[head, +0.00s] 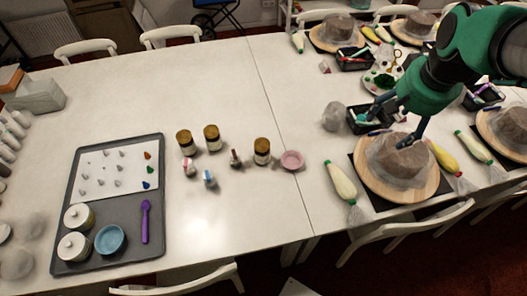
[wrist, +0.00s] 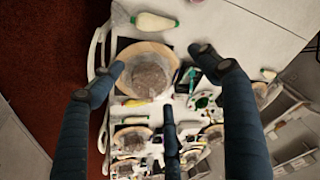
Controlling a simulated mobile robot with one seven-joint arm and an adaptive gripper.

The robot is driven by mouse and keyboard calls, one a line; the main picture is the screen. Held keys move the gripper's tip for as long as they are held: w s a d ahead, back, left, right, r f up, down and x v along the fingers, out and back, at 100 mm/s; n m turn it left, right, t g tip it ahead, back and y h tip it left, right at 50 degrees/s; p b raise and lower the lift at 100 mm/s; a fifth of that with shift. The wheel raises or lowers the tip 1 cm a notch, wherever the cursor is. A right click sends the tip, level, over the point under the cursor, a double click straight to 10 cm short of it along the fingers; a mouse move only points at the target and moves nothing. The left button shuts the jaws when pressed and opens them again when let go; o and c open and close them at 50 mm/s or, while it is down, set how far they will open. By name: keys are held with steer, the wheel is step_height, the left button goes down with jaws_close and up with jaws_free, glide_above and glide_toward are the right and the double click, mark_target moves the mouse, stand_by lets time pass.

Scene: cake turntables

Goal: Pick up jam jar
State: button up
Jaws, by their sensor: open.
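Three jars with brown-gold lids and pale labels stand upright on the white table in the head view: a left jar (head: 186,143), a middle jar (head: 212,138) and a right jar (head: 262,152). I cannot tell which one holds jam. My gripper (head: 392,127) is open and empty, well to the right of the jars, above a cake on a wooden turntable (head: 421,188). In the wrist view my spread dark-blue fingers (wrist: 157,62) frame that cake, and no jar shows there.
A grey tray (head: 151,240) is at left. Piping bags (head: 341,183) and a black bin (head: 358,127) lie near the gripper. The table behind the jars is clear.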

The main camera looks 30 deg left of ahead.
steer(key=w+a+f, duration=0.5)
steer(key=a+f, duration=0.1)
steer(key=a, duration=0.4)
steer(key=n+g+h+b, duration=0.1)
steer(key=n+g, duration=0.2)
glide_above(261, 144)
step_height(261, 144, down, 27)
steer(key=shift+w+f, duration=0.1)
steer(key=shift+w, duration=0.05)
steer(key=shift+f, duration=0.1)
steer(key=shift+f+b, duration=0.95)
steer(key=shift+f, duration=3.25)
